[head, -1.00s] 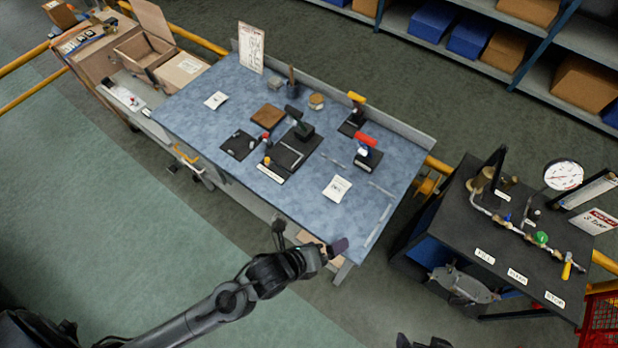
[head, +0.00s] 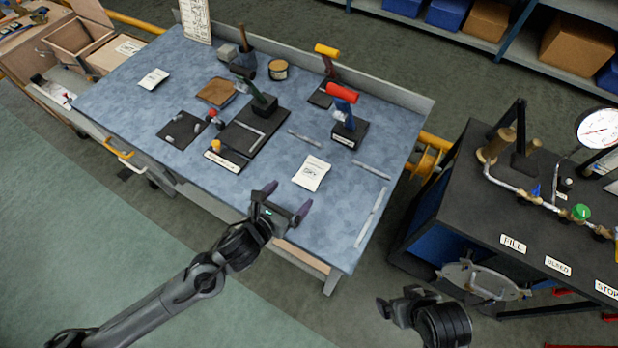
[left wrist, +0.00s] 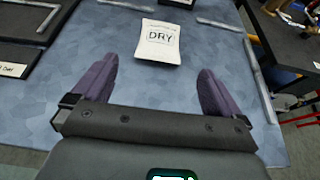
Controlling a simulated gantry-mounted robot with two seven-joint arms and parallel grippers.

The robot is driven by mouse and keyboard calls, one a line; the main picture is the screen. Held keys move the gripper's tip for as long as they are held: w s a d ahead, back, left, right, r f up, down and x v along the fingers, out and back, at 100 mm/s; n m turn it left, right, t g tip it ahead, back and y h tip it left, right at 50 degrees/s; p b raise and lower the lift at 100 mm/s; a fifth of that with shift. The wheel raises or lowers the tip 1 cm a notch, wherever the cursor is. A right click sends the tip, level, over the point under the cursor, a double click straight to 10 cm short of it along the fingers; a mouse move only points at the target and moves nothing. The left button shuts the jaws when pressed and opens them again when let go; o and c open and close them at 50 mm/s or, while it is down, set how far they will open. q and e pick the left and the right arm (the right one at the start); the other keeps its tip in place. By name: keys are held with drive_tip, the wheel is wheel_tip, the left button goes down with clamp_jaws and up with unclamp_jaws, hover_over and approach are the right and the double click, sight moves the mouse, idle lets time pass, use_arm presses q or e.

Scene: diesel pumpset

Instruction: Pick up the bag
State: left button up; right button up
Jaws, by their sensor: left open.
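The bag, a small white packet printed "DRY" (head: 311,173), lies flat on the blue bench top (head: 265,190) near its front right part. It also shows in the left wrist view (left wrist: 158,40), just beyond the fingertips and roughly centred between them. My left gripper (head: 286,200) is over the front edge of the bench, short of the packet. Its two purple fingers are spread and empty, also in the left wrist view (left wrist: 157,67). My right gripper (head: 402,306) shows dark at the bottom, off the bench; its jaws are unclear. A second white packet (head: 153,79) lies at the far left.
A black stand (head: 350,132) with a red-topped tool is behind the packet. Metal strips (head: 371,170) lie beside it. Black trays (head: 240,138) are to its left. A black test bench (head: 480,210) with a gauge stands at right.

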sight(310, 174)
use_arm(q)
drive_tip(key=x, duration=0.5)
drive_tip(key=shift+w+d+r+b, duration=0.15)
drive_tip(key=shift+r+b, duration=0.05)
drive_tip(key=shift+b, duration=0.1)
drive_tip(key=shift+b+x, duration=0.5)
drive_tip(key=shift+x, duration=2.25)
drive_tip(key=shift+r, duration=0.1)
drive_tip(key=c, duration=1.1)
